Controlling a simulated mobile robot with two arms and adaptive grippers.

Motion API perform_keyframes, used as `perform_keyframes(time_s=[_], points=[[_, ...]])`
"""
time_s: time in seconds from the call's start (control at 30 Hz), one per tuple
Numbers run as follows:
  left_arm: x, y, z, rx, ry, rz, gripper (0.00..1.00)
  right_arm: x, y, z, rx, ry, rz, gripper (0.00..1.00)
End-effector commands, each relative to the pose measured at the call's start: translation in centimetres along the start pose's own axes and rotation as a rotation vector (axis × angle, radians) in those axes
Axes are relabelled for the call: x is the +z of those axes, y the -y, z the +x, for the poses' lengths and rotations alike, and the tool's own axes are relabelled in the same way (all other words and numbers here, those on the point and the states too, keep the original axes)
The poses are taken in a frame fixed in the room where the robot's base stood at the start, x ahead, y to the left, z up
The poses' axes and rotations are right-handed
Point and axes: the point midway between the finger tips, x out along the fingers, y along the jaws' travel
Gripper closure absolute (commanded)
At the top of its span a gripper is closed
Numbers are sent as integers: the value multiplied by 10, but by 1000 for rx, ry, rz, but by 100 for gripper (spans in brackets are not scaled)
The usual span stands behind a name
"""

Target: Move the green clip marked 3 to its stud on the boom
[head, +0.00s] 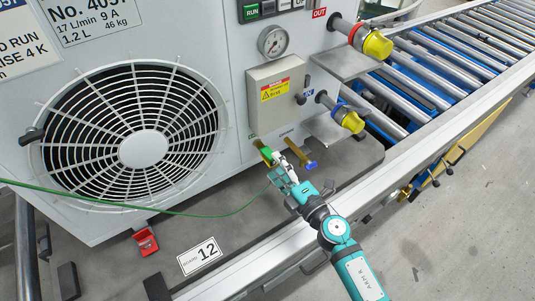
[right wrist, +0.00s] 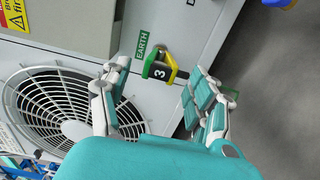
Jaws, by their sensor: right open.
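The clip marked 3 (right wrist: 159,70), green and yellow with a black numbered face, sits at the lower edge of the white cabinet beside the green EARTH label (right wrist: 145,44). In the head view the green clip (head: 265,152) shows just beyond my right gripper (head: 281,168). My right gripper (right wrist: 158,78) is open, with its fingers on either side of the clip in the wrist view; I see no clear contact. A thin green cable (head: 100,205) runs from the left edge towards the clip. I cannot make out the boom or its stud. My left gripper is not in view.
The cabinet has a large fan grille (head: 145,150) and two yellow-capped ports (head: 377,45) on its right. A brass-coloured bar (head: 304,166) is close to the right gripper. A red block (head: 146,242) and a board-12 label (head: 200,254) are on the grey base. A roller conveyor (head: 450,60) lies to the right.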

Motion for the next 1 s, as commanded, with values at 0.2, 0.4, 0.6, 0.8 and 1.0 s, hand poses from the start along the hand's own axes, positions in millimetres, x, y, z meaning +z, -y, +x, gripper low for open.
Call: perform_keyframes(time_s=[0.2, 0.4, 0.6, 0.8, 1.0], points=[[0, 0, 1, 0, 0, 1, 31, 0, -1, 34, 2, 0, 0, 38], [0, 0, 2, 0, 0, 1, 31, 0, 0, 55, 1, 0, 1, 38], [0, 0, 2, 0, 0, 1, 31, 0, 0, 64, 0, 1, 1, 38], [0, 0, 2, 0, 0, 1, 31, 0, 0, 65, 0, 1, 1, 38], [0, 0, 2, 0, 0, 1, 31, 0, 0, 65, 0, 1, 1, 38]])
